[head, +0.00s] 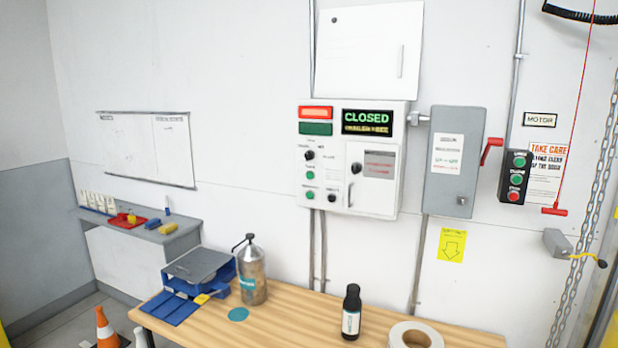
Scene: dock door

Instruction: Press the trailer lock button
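A white control panel (338,240) hangs on the wall above the table. It carries a display (367,122) reading CLOSED, a lit red lamp (315,113) and a dark green lamp (315,129). Below are a black knob (309,155), an upper green button (311,175), a lower green button (309,195) and a black knob or button (332,198). Another black knob (356,168) sits by a grey window. The labels are too small to read, so I cannot tell which control is the trailer lock button. My gripper is not in view.
A wooden table (290,318) stands below the panel, with a metal can (252,276), a black bottle (351,311), a tape roll (416,336) and a blue tray (207,273). A grey switch box (454,170) and a black button station (514,178) are right of the panel.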

